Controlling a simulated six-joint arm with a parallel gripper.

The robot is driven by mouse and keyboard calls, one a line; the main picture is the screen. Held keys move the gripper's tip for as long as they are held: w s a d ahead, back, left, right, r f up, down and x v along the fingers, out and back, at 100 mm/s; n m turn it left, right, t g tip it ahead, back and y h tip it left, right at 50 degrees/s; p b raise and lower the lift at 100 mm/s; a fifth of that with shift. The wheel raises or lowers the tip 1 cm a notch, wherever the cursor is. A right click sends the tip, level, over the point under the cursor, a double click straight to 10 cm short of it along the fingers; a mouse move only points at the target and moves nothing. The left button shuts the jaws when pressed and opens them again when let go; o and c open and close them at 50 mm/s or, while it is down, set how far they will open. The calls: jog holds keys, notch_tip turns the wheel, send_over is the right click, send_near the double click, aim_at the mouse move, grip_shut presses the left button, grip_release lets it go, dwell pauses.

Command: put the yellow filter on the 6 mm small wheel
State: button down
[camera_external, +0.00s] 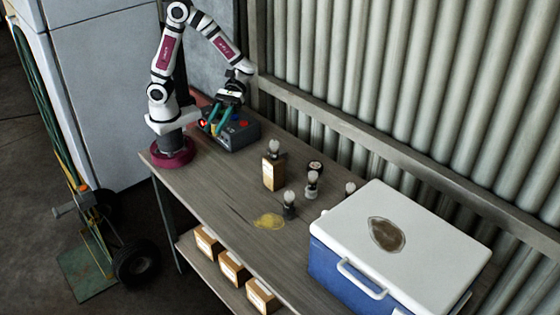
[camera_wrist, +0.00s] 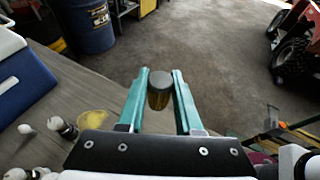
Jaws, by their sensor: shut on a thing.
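My gripper (camera_wrist: 159,78) has two teal fingers shut on a yellow-olive cylinder with a grey end, which looks like the yellow filter (camera_wrist: 159,95). In the external view my gripper (camera_external: 213,125) points down beside the dark grey box near my base, and the filter cannot be made out there. Several small pale-topped pieces with dark lower parts stand on the bench: one (camera_external: 312,182) in the middle, one (camera_external: 289,205) nearer the front edge, one (camera_external: 350,188) by the cooler, and one (camera_external: 274,147) on a wooden block. I cannot tell which is the 6 mm small wheel.
A dark grey box (camera_external: 240,134) with coloured buttons stands by my gripper. A yellow stain (camera_external: 270,221) marks the bench (camera_external: 215,185). The bench's front left is clear.

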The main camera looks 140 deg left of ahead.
aim_at(315, 164)
jog(key=w+a+n+t+y, duration=0.1)
jog(key=w+a+n, duration=0.1)
jog(key=a, duration=0.3)
jog(key=w+a+n+t+y, duration=0.2)
jog(key=w+a, duration=0.2)
jog(key=a, duration=0.2)
jog(key=w+a+n+t+y, duration=0.1)
jog(key=w+a+t, duration=0.1)
jog(key=a, duration=0.3)
jog(key=shift+w+a+f+n, duration=0.1)
jog(key=shift+w+f+n, duration=0.1)
jog(key=shift+w, duration=0.15)
jog(key=shift+w+a+f+n, duration=0.1)
jog(key=shift+w+n, duration=0.1)
jog(key=shift+w, duration=0.1)
jog(key=w+a+n+t+y, duration=0.3)
jog(key=a+n+y, duration=0.2)
jog(key=a, duration=1)
jog(key=shift+y, duration=0.3)
jog(key=f, duration=2)
jog(key=shift+s+a+f, duration=0.15)
jog(key=shift+a+f, duration=0.05)
jog(key=shift+f, duration=0.15)
jog(key=c, duration=0.6)
grip_release()
